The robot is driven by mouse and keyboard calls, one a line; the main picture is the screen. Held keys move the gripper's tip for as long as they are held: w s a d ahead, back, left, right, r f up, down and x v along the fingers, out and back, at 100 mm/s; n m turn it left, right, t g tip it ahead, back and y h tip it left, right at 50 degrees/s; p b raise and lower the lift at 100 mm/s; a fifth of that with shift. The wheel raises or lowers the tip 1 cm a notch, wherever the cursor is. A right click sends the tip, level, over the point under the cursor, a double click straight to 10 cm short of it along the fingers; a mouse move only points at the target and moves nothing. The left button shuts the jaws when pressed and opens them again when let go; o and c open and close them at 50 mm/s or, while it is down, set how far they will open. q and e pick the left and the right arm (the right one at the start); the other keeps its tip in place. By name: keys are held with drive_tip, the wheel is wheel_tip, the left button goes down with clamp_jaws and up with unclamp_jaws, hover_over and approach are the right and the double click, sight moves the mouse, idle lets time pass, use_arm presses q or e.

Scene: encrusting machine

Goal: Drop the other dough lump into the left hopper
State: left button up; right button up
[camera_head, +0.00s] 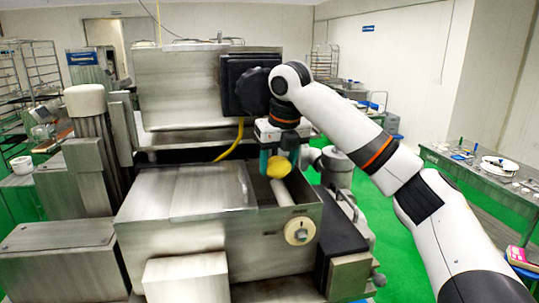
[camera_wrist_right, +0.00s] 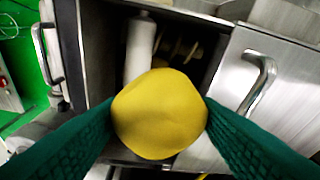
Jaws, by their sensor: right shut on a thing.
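A yellow dough lump (camera_head: 278,168) is held between the green fingers of my right gripper (camera_head: 279,160). In the right wrist view the lump (camera_wrist_right: 160,112) fills the middle, with a finger pressed on each side. The lump hangs above an open metal hopper (camera_head: 308,209) with a pale roller (camera_head: 281,191) inside. In the right wrist view the dark hopper opening and the white roller (camera_wrist_right: 139,48) lie beyond the lump, which hides part of the opening. My left gripper is in neither view.
A flat metal cover (camera_head: 195,188) adjoins the open hopper on its left in the head view. A handle (camera_wrist_right: 259,86) stands on metal beside the opening. A dark box (camera_head: 245,85) is behind my right wrist. A side table (camera_head: 480,177) stands at far right.

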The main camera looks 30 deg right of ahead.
sight(284, 170)
drive_tip(key=shift+s+f, duration=1.1)
drive_tip(key=shift+x, duration=1.05)
drive_tip(key=shift+w+f, duration=0.2)
drive_tip(key=shift+f, duration=0.15)
drive_tip(key=o, duration=0.8)
drive_tip(key=shift+c, duration=0.2)
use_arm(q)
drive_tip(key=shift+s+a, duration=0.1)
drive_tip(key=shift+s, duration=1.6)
use_arm(e)
drive_tip(key=o, duration=0.3)
drive_tip(key=shift+w, duration=0.1)
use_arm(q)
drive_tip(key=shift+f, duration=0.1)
use_arm(e)
drive_tip(key=shift+o, duration=0.2)
